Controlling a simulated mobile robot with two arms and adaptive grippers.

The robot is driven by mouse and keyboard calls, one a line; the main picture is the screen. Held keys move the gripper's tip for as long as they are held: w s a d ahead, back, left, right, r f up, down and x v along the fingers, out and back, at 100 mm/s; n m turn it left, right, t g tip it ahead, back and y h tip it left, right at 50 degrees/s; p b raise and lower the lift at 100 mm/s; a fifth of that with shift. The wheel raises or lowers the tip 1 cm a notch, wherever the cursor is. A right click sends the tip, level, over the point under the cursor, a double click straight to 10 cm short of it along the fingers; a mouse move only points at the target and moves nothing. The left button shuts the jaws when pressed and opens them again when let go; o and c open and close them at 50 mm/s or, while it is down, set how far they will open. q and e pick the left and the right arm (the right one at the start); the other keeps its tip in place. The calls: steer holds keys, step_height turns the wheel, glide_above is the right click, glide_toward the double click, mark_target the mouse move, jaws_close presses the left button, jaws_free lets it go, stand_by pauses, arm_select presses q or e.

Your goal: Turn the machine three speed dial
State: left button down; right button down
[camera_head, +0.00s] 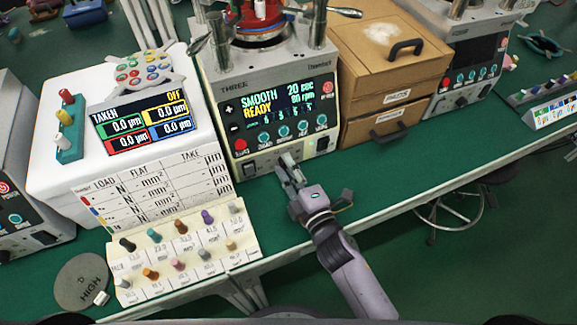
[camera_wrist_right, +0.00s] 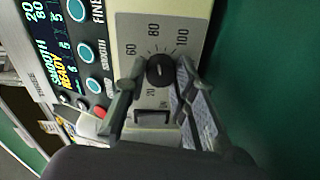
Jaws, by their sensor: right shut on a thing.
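Machine three (camera_head: 215,80) stands at the back of the bench, labelled THREE. Its screen (camera_head: 280,103) reads SMOOTH, 20 sec and READY; the rpm figure is too small to read surely. My right gripper (camera_head: 287,163) is at the lower front of this machine and hides the dial in the head view. In the right wrist view, the black speed dial (camera_wrist_right: 160,70) sits on a grey plate marked from 20 to 100. The fingers of my right gripper (camera_wrist_right: 161,75) are shut on it, one on each side. My left gripper is not in view.
A black rocker switch (camera_wrist_right: 152,118) is beside the dial, with a red button (camera_wrist_right: 99,111) nearby. Left of the machine are a white box (camera_head: 60,180) and a cream peg board (camera_head: 190,255). Brown drawers (camera_head: 385,85) stand to its right. The green bench in front is mostly clear.

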steer(key=c, duration=1.3)
jaws_free()
steer(key=shift+s, duration=0.15)
steer(key=v, duration=1.2)
